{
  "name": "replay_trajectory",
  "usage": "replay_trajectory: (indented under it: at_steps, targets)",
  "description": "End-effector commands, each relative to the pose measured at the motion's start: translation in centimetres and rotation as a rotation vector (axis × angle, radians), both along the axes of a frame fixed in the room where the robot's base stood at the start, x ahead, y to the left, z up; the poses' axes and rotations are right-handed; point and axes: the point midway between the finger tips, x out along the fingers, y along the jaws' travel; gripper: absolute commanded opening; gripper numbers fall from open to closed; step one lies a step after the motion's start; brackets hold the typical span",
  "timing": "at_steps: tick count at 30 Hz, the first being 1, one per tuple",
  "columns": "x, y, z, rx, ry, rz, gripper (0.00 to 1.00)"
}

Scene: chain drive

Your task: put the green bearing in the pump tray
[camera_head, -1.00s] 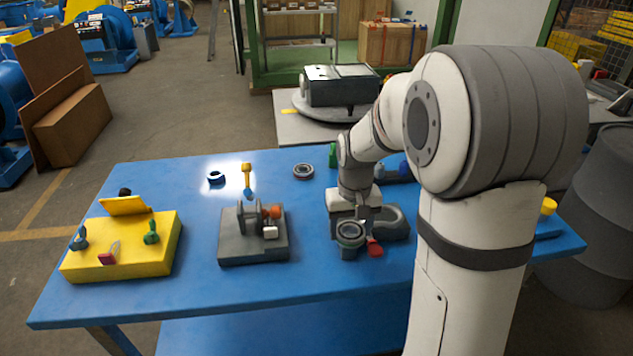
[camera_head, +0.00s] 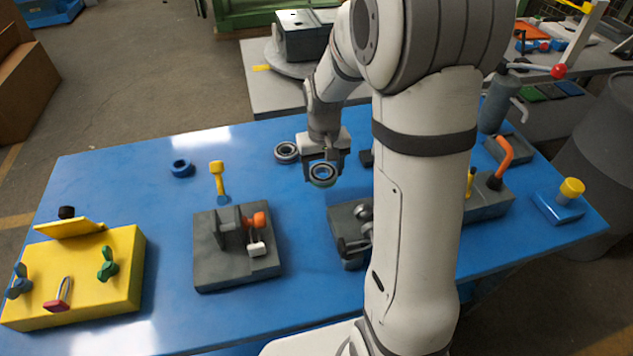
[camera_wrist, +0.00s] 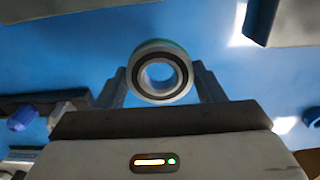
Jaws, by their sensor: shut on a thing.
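My gripper (camera_head: 323,166) is shut on the green bearing (camera_head: 322,184), behind the middle grey fixture block. In the wrist view the bearing (camera_wrist: 160,51) sits between the two fingers, its ring facing the camera, with a green band along its far rim. Its height above the blue table is hard to judge. A grey tray (camera_head: 522,155) at the table's back right lies by a grey cylinder (camera_head: 492,103) with a red-knobbed lever. I cannot tell for certain that this is the pump tray.
On the blue table (camera_head: 120,185) are a loose dark bearing (camera_head: 286,150) just left of my gripper, a blue ring (camera_head: 181,168), a yellow-handled tool (camera_head: 218,178), a yellow block (camera_head: 90,285) and grey fixtures (camera_head: 212,262). My arm hides part of the table's right half.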

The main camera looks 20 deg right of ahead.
Motion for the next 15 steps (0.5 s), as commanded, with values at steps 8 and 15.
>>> replay_trajectory:
  at_steps: [8,15]
  targets:
    - [0.0,0.0,-3.3,0.0,0.001,0.001,0.24]
    - [0.0,0.1,-6.2,0.0,0.0,0.002,0.24]
